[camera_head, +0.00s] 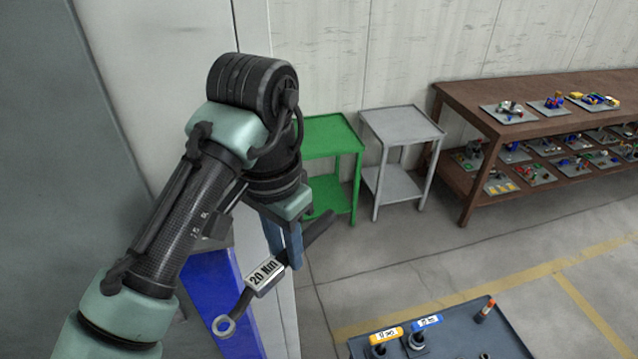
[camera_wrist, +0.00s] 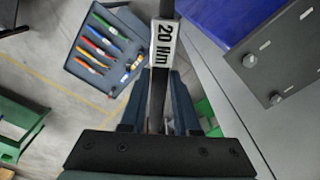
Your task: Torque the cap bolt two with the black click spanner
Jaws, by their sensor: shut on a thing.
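In the wrist view the spanner (camera_wrist: 163,45) runs between the two blue fingers (camera_wrist: 158,115). A dark grey plate (camera_wrist: 285,60) at the right of the wrist view bears a bolt head (camera_wrist: 277,98) and pale slots. I cannot tell whether this is cap bolt two. The ring end touches nothing that I can see.
A dark tool tray (camera_head: 470,335) with orange and blue labels stands at the lower right; the wrist view shows coloured handles (camera_wrist: 95,50) in it. A green cart (camera_head: 325,130), a grey cart (camera_head: 400,125) and a brown shelf table (camera_head: 530,95) stand behind. Floor between is clear.

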